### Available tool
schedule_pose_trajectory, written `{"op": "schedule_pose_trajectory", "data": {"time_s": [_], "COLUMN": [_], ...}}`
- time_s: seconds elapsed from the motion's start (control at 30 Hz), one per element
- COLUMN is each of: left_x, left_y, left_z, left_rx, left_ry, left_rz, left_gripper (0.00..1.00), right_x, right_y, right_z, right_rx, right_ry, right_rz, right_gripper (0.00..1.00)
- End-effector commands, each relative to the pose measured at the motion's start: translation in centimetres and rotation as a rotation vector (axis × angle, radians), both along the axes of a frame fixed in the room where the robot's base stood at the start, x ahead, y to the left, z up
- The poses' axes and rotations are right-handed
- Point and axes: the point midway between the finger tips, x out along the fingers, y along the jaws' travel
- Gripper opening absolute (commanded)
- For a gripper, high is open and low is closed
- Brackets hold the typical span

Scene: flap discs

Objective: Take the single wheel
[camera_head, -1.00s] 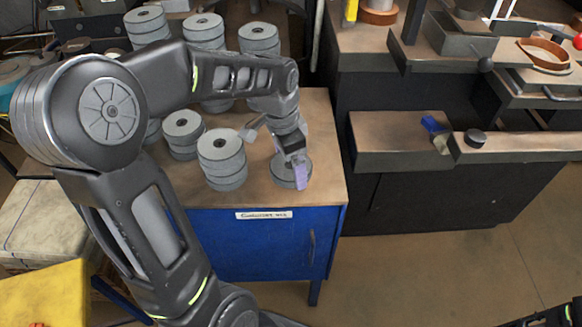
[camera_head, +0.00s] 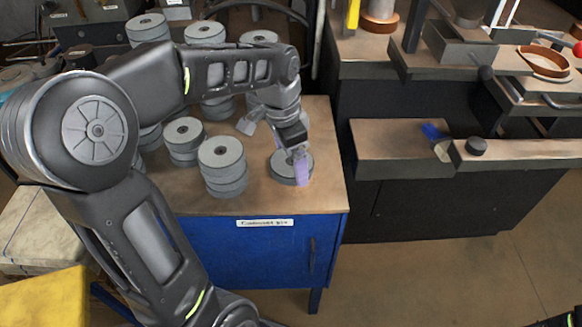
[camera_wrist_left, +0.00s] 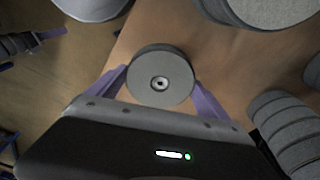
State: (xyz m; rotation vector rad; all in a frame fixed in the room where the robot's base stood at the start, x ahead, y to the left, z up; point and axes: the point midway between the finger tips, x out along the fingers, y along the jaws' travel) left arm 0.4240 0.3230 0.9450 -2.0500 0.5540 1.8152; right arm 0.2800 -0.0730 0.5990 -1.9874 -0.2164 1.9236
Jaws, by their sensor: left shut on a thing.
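The single wheel (camera_head: 283,166) is a grey disc with a small centre hole, at the front right of the blue cabinet's wooden top. My left gripper (camera_head: 298,166) has come down over it. In the left wrist view the wheel (camera_wrist_left: 161,77) sits between the two purple fingers (camera_wrist_left: 161,88), which are shut on its sides. In the head view the wheel is at the level of the tabletop; I cannot tell whether it touches it. My right gripper is not in view; only a bit of dark arm shows at the bottom right corner.
Stacks of grey wheels (camera_head: 222,165) stand left of and behind the single wheel, one close by. The blue cabinet (camera_head: 255,262) ends just right of it. A workbench (camera_head: 402,150) with tools stands further right, across a gap.

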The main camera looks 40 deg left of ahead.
Motion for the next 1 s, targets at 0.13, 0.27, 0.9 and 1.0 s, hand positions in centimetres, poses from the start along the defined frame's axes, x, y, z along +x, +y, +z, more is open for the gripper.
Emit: {"op": "schedule_pose_trajectory", "data": {"time_s": [0.13, 0.27, 0.9, 1.0], "left_x": [0.1, 0.1, 0.0, 0.0], "left_y": [0.0, 0.0, 0.0, 0.0], "left_z": [3.1, 5.1, 6.3, 6.3], "left_rx": [0.0, 0.0, -0.001, -0.001], "left_ry": [-0.007, -0.005, -0.001, -0.001], "left_rz": [0.0, -0.001, 0.0, 0.0], "left_gripper": [0.21, 0.21, 0.21, 0.21], "right_x": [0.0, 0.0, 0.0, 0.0], "right_y": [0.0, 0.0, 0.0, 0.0], "right_z": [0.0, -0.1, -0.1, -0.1], "right_rx": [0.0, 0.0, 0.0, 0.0], "right_ry": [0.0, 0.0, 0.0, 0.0], "right_rz": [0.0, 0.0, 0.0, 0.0], "right_gripper": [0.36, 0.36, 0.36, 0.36]}}
